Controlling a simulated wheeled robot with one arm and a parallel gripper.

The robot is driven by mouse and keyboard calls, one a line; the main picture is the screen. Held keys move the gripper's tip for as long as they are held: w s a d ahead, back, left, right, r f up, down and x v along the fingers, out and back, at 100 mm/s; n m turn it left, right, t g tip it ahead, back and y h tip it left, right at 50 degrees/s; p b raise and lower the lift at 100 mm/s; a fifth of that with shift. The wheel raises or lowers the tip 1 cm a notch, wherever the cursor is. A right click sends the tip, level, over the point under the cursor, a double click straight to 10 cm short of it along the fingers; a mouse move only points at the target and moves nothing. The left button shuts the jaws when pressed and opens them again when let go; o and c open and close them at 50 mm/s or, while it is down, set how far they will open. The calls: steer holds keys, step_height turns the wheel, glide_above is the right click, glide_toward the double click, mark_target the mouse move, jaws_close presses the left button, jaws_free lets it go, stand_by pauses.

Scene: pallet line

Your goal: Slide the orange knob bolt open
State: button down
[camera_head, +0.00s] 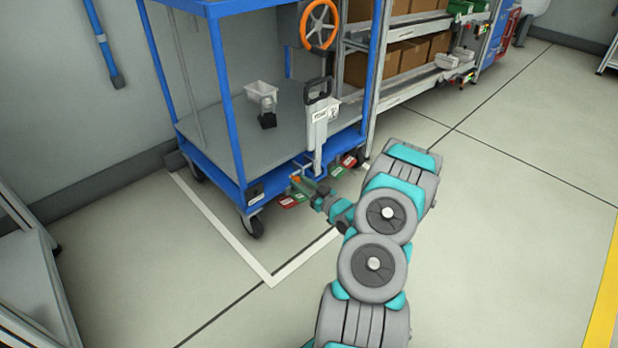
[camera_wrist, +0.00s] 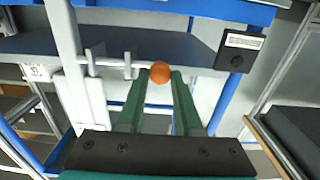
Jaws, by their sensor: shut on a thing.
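The orange knob (camera_wrist: 160,69) shows as a ball between the tips of my gripper's two green fingers (camera_wrist: 159,80) in the wrist view. The fingers are shut on it from both sides. A pale bolt rod (camera_wrist: 108,62) runs from the knob to the left, past upright bracket tabs. In the head view my gripper (camera_head: 306,188) reaches to the lower front edge of the blue cart (camera_head: 225,90). There the knob (camera_head: 296,179) shows only as a small orange spot, mostly hidden by the fingers.
A white post with a black handle (camera_head: 318,95) rises above the bolt. An orange handwheel (camera_head: 320,24) is higher up. Green and red tags (camera_head: 288,201) sit low on the cart front. Shelves with cardboard boxes (camera_head: 408,55) stand behind. The floor at right is clear.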

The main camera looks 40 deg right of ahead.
steer(key=shift+a, duration=0.55)
steer(key=c, duration=0.6)
jaws_free()
steer(key=shift+s, duration=0.1)
steer(key=s, duration=0.7)
steer(key=shift+s+d+p, duration=0.3)
steer(key=shift+s+p, duration=0.05)
steer(key=shift+p, duration=0.05)
